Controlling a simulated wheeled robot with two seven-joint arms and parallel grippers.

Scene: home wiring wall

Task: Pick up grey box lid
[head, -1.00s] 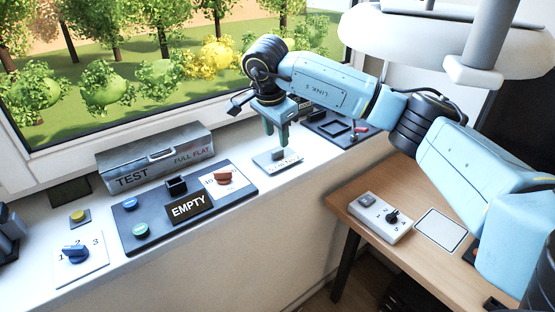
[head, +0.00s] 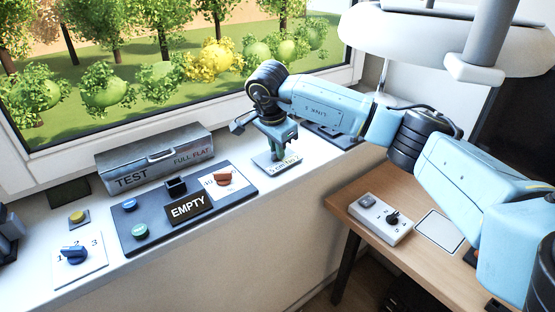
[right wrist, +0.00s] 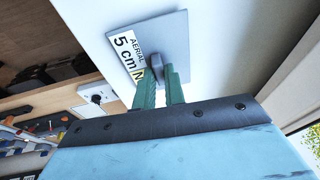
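The grey box lid (head: 279,164) is a flat grey plate with a small upright knob and a white label. It lies on the white sill, right of the dark panel. In the right wrist view the lid (right wrist: 160,38) shows the words "AERIAL 5 cm". My right gripper (head: 279,155) is over the lid, pointing down. In the right wrist view its green fingers (right wrist: 160,82) stand apart on either side of the knob (right wrist: 154,72). Contact with the knob is not clear. A dark part, perhaps of my left arm, shows at the left edge; no left fingers are visible.
A grey "TEST" case (head: 155,160) stands behind the dark panel (head: 150,228) with buttons and an "EMPTY" sign. A blue dial plate (head: 94,263) is at left. A dark tray (head: 335,138) lies behind my right arm. The wooden desk (head: 365,255) holds a switch box (head: 381,218).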

